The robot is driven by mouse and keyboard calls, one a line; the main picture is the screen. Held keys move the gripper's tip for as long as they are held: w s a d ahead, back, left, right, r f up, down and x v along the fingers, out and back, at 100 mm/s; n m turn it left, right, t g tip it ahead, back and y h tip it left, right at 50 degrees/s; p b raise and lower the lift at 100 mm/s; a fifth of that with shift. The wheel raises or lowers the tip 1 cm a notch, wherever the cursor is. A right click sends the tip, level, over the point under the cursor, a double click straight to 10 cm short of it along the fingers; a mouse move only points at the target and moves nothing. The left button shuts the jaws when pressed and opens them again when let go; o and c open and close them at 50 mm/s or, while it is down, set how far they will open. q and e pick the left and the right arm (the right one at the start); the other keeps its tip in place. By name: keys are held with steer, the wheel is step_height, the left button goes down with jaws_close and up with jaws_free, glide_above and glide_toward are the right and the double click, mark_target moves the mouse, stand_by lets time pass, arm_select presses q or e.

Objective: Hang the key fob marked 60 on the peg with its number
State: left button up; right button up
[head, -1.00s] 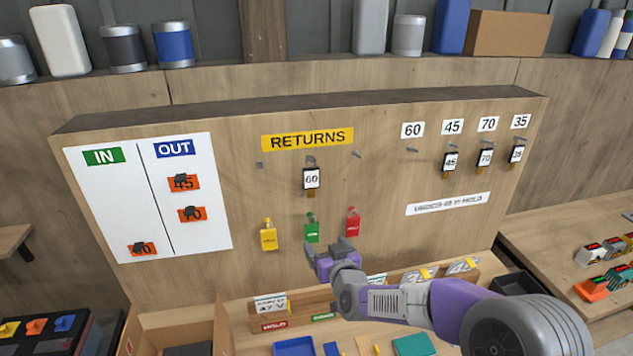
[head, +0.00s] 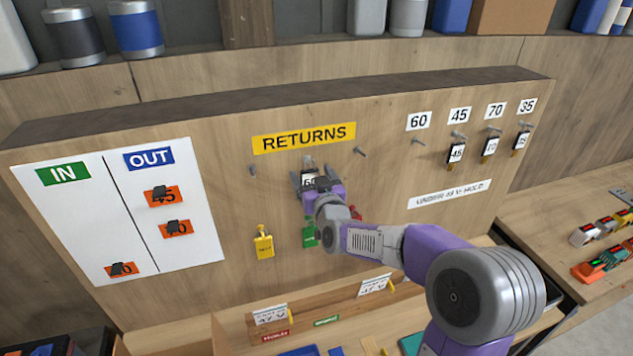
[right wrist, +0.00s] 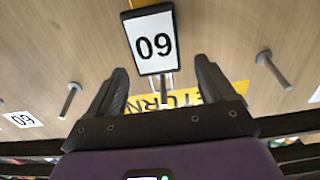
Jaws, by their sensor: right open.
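The key fob marked 60 (head: 309,180) is a white tag with a black frame. It hangs from the middle peg (head: 308,160) under the yellow RETURNS sign. My right gripper (head: 317,181) is open in front of it and partly covers it. In the right wrist view, which is upside down, the fob (right wrist: 153,43) shows beyond and between the open fingers (right wrist: 160,72), with no finger seen closed on it. The peg below the 60 label (head: 417,142) is bare. My left gripper is not in view.
Fobs 45 (head: 456,153), 70 (head: 490,147) and 35 (head: 522,140) hang to the right of the bare peg. Yellow (head: 263,245) and green (head: 309,236) tags hang below; a red one is mostly hidden by my arm. Bare pegs flank the fob.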

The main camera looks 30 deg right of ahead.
steer(key=shift+w+d+r, duration=0.1)
steer(key=shift+w+d, duration=0.1)
steer(key=shift+w, duration=0.15)
steer(key=shift+w, duration=0.15)
steer(key=c, duration=1.2)
steer(key=shift+c, duration=0.3)
steer(key=shift+r, duration=0.4)
steer(key=shift+r+v, duration=0.2)
steer(key=shift+v, duration=0.6)
steer(key=shift+r+v, duration=0.15)
steer(key=shift+v, duration=0.65)
steer(key=shift+r+v, duration=0.2)
steer(key=shift+v, duration=0.65)
steer(key=shift+b+v, duration=0.45)
steer(key=shift+v, duration=2.05)
